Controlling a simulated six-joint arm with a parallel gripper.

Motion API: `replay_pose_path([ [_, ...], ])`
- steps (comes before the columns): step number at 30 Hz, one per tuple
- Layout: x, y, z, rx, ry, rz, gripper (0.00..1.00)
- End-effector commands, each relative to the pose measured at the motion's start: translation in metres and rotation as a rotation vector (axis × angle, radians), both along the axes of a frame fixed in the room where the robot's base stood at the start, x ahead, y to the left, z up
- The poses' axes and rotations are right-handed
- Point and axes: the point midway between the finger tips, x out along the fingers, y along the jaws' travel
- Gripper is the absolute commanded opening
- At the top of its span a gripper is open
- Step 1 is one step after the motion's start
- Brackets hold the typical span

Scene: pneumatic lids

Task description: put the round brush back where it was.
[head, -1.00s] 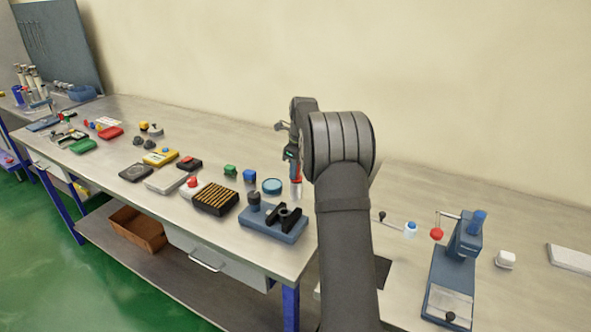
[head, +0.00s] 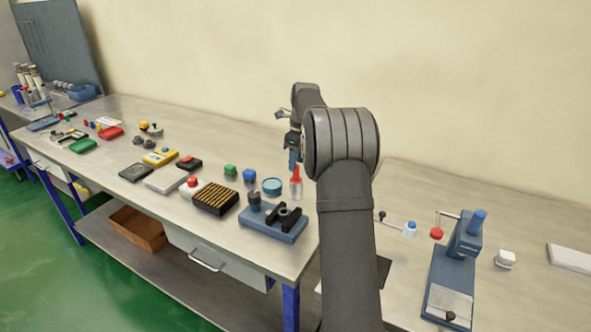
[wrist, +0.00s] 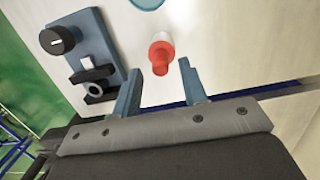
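A round blue dish (head: 271,186) and a blue fixture with black parts (head: 273,222) stand close by. A blue press (head: 452,260) stands at the right.

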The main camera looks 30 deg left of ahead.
Motion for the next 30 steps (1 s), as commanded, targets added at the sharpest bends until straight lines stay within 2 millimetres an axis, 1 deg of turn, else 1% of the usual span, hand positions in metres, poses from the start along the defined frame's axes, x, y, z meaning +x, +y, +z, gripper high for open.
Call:
replay_pose_path([
  [1,0.001,-0.001,0.014,0.003,-0.004,0.0,0.4],
  [6,0.001,-0.006,0.049,0.002,-0.004,0.0,0.4],
  [9,0.001,-0.008,0.065,0.002,-0.003,0.0,0.4],
  [12,0.001,-0.009,0.075,0.001,-0.002,0.0,0.4],
  [16,0.0,-0.01,0.081,0.0,-0.001,0.0,0.4],
  [24,0.0,-0.01,0.082,0.0,0.0,0.0,0.4],
  [27,0.0,-0.01,0.08,0.0,0.0,0.0,0.4],
  [30,0.0,-0.009,0.073,0.0,0.001,0.0,0.4],
])
